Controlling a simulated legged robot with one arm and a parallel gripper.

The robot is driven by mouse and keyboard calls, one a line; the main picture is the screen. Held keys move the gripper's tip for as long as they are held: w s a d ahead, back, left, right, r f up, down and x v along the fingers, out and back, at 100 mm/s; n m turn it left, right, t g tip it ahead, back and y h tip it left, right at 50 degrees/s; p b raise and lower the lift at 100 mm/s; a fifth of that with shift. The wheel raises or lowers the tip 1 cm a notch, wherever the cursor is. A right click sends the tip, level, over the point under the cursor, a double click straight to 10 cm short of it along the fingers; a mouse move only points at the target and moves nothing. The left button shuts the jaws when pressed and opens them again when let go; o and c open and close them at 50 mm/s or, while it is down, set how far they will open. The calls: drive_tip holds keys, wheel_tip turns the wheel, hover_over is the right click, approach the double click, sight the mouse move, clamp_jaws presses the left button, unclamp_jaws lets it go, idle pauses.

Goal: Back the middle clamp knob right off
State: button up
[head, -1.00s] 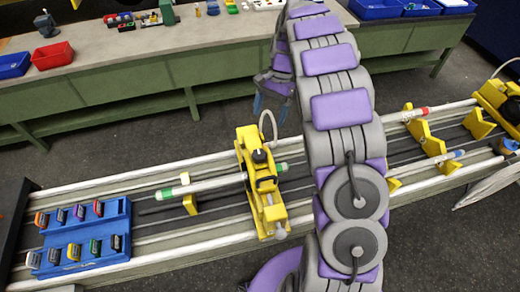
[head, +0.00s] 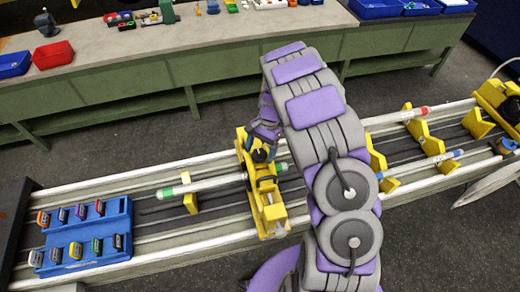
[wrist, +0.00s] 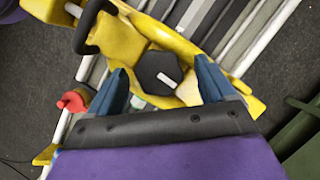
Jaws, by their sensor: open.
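The middle clamp (head: 268,205) is a yellow casting set across the rails, left of my arm in the head view. Its black knob (head: 259,155) sits on top. In the wrist view the knob (wrist: 157,70) is a dark six-sided cap with a white mark, on the yellow clamp body (wrist: 125,42). In the head view my gripper (head: 266,132) is partly hidden at the clamp's far side.
A pale tube with a green band (head: 172,191) runs into the clamp. A blue tray (head: 85,262) of small coloured parts sits on the left of the rails. Yellow supports (head: 420,132) stand to the right. A bench (head: 190,68) runs behind. In the wrist view, a red piece (wrist: 72,101) lies left of my gripper.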

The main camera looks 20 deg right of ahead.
drive_tip(key=c, duration=1)
drive_tip(key=shift+c, duration=0.2)
drive_tip(key=shift+n, duration=0.4)
drive_tip(key=o, duration=1)
drive_tip(key=shift+o, duration=0.2)
drive_tip(key=b+v, duration=0.1)
drive_tip(key=v, duration=1.6)
drive_tip(key=shift+a, duration=0.15)
drive_tip(key=shift+w+r, duration=0.1)
drive_tip(key=shift+r, duration=0.05)
